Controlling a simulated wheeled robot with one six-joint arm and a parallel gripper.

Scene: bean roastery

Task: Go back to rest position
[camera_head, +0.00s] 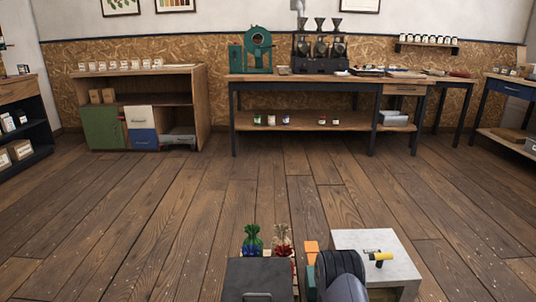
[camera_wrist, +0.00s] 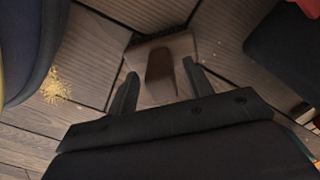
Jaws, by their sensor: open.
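My gripper (camera_wrist: 160,86) shows in the wrist view with its two dark fingers spread apart and nothing held between them. Beyond the fingers, a brown blocky shape (camera_wrist: 162,72) stands over the plank floor; I cannot tell what it is. In the head view, dark rounded links of my arm show at the bottom, right of the middle, in a folded pose. The fingers cannot be made out there.
A green tied sack (camera_head: 252,242) and a red tied sack (camera_head: 283,242) stand near my arm. A long workbench (camera_head: 300,79) and a shelf cabinet (camera_head: 188,84) line the back wall. The wooden floor (camera_head: 235,185) between is clear. Yellowish crumbs (camera_wrist: 54,87) lie on the floor.

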